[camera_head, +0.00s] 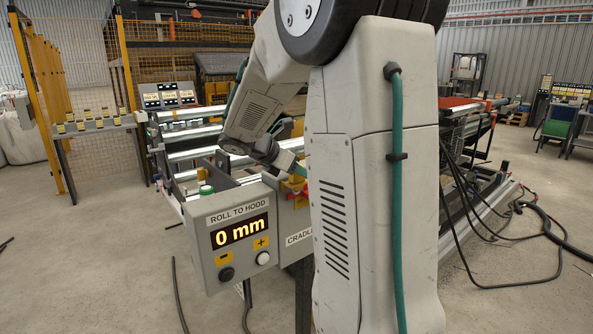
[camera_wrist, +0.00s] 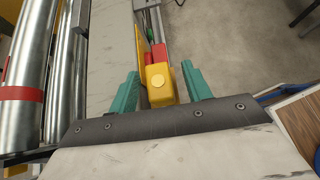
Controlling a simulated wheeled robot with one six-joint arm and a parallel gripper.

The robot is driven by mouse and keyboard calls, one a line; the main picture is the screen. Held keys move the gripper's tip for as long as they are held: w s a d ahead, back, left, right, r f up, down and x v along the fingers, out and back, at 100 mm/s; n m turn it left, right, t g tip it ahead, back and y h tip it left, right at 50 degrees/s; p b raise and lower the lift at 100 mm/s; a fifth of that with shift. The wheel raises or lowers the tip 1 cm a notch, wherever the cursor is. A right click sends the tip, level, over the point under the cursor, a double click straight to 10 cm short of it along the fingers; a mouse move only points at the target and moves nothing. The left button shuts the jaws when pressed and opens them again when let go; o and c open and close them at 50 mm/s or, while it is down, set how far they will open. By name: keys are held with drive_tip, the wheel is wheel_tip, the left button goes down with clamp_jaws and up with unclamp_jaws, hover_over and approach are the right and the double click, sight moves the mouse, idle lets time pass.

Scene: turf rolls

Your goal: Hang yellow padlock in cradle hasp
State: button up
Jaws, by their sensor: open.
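A yellow block with a round disc on its face, which looks like the yellow padlock (camera_wrist: 157,92), sits between the two teal fingers of my gripper (camera_wrist: 160,70) in the wrist view. The fingers stand apart on either side, with a gap at least on the right. A red piece (camera_wrist: 159,53) and a small green piece lie just beyond it. In the head view, yellow and red parts show at the panel marked CRADLE (camera_head: 298,238), partly behind my arm. I cannot make out the hasp in either view.
A grey control box (camera_head: 238,237) reading 0 mm stands left of my arm. Metal rollers (camera_wrist: 65,70) run along the left in the wrist view. Black cables (camera_head: 500,225) lie on the floor at right. Open concrete floor lies at left.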

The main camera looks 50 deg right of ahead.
drive_tip(key=v, duration=0.7)
drive_tip(key=shift+a+r, duration=0.25)
idle(0.3)
drive_tip(key=s+a+f+m+t+y, duration=0.1)
drive_tip(key=s+a+f+m+y, duration=0.1)
drive_tip(key=s+a+m, duration=0.3)
drive_tip(key=s+a+f+m+t+y, duration=0.1)
drive_tip(key=s+a+m+y, duration=0.3)
drive_tip(key=s+a, duration=0.4)
drive_tip(key=s+a+f+m+t+y, duration=0.2)
drive_tip(key=s+a+f+m+y, duration=0.2)
drive_tip(key=a, duration=1.1)
drive_tip(key=s+m, duration=0.2)
drive_tip(key=s, duration=0.1)
drive_tip(key=shift+s+a, duration=0.4)
idle(0.4)
